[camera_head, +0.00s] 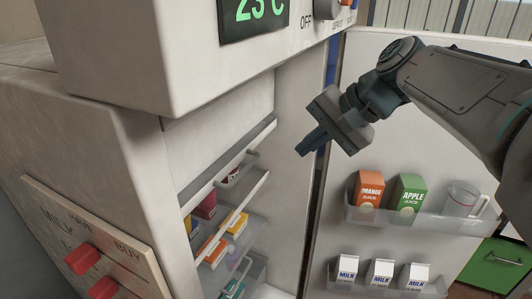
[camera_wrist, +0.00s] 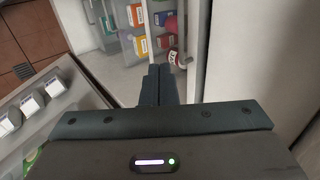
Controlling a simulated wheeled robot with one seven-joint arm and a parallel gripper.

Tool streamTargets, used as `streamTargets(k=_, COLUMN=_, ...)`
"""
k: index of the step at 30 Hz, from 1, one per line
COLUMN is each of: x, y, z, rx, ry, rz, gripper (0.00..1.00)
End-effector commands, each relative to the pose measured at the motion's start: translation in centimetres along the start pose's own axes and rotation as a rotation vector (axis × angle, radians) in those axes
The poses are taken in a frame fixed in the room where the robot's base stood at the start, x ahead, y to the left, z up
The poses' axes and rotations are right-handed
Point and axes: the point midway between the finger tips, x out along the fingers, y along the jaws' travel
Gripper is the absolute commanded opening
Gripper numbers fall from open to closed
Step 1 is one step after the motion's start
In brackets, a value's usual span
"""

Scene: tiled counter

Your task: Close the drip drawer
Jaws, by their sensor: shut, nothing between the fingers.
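No part is clearly marked as the drip drawer. Inside the open white cabinet, a shelf or drawer with a pale front rail (camera_head: 240,215) shows at the lower middle of the head view; I cannot tell whether it is the drip drawer or how far out it stands. My gripper (camera_head: 308,145) is shut and empty, in front of the cabinet opening, to the right of the rail and apart from it. In the wrist view, the shut fingers (camera_wrist: 160,84) point toward the cabinet's interior, where coloured packages stand.
The open cabinet door (camera_head: 420,105) stands at the right. Its racks hold an orange juice carton (camera_head: 368,190), a green apple juice carton (camera_head: 409,194), a clear jug (camera_head: 463,200) and milk cartons (camera_head: 381,273).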

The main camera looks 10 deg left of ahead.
Motion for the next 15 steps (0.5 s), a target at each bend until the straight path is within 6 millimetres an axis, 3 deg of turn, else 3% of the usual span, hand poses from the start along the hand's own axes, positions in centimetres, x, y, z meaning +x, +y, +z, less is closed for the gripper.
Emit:
streamTargets(k=5, x=1.3, y=-0.6, z=-0.1, rx=0.005, ry=-0.009, rz=-0.013, gripper=0.00)
streamTargets(k=15, x=8.3, y=-0.6, z=0.0, rx=0.005, ry=-0.011, rz=-0.009, gripper=0.00)
